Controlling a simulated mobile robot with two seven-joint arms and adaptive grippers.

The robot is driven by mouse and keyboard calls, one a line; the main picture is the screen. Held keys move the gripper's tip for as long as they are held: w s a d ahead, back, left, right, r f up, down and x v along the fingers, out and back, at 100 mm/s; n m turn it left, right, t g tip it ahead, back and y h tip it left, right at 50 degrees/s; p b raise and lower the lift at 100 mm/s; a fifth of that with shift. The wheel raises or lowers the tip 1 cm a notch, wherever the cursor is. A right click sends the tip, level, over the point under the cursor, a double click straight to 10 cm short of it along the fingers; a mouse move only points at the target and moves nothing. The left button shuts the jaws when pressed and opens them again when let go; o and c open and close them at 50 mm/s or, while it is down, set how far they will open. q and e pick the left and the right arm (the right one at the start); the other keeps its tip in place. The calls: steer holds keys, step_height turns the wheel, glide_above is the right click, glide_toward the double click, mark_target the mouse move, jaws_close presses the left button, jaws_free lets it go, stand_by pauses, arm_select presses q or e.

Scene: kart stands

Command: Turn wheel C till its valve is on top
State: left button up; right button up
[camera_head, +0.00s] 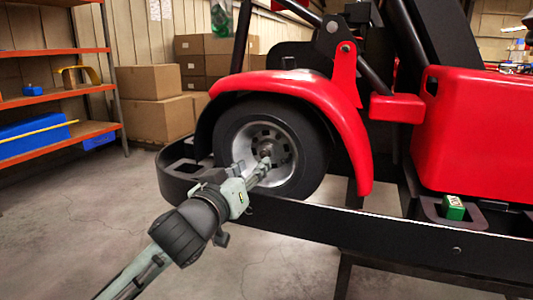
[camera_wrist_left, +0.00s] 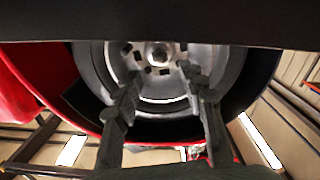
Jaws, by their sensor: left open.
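A wheel (camera_head: 288,152) with a black tyre and silver rim sits under the red fender; no letter shows on it, so I cannot tell if it is wheel C. It also fills the middle of the left wrist view (camera_wrist_left: 155,85), upside down relative to the head view. I cannot make out its valve in either view. My left gripper (camera_head: 262,166) points at the rim near the hub. In the left wrist view my left gripper's fingers (camera_wrist_left: 160,88) are spread apart in front of the rim with nothing between them; contact is unclear. My right gripper is out of view.
The red fender (camera_head: 346,112) arches over the wheel. A black bumper rail (camera_head: 350,228) runs in front of and below it. A small green box (camera_head: 453,207) sits in a rail recess. Shelves (camera_head: 60,96) and cardboard boxes (camera_head: 150,100) stand behind left. The floor at left is clear.

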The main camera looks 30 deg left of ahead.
mark_target(264, 154)
arm_select(q)
steer(key=x, duration=0.5)
steer(key=shift+w+a+p, duration=0.1)
steer(key=shift+w+p, duration=0.2)
steer(key=shift+w, duration=0.05)
steer(key=shift+w+a, duration=0.15)
steer(key=shift+w, duration=0.4)
steer(key=shift+c, duration=1.1)
steer(key=c, duration=0.7)
jaws_close()
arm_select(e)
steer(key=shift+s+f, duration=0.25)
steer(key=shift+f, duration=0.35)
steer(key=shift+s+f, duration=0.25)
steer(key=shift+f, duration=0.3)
